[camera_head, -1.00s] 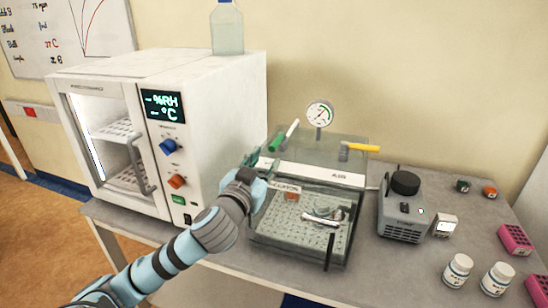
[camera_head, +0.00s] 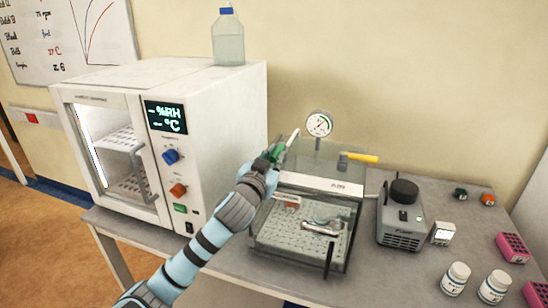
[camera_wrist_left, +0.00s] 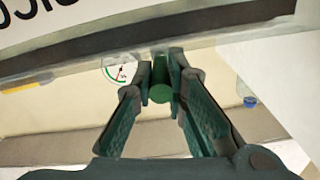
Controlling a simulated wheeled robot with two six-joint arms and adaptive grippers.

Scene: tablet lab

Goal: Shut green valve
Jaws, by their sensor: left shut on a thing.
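The green valve (camera_head: 276,152) is at the back left corner of the clear box (camera_head: 300,255). A white stick-like part (camera_head: 291,138) shows just above it, tilted up to the right. My left gripper (camera_head: 270,165) reaches it from the front left and partly hides it. In the left wrist view, the green valve's round end (camera_wrist_left: 160,95) sits between the fingertips of my left gripper (camera_wrist_left: 160,82), which is shut on it. My right gripper is in no view.
The white incubator (camera_head: 220,140) is close on the left. A grey pump (camera_head: 402,220) stands on the right, with white bottles (camera_head: 455,277) in front.

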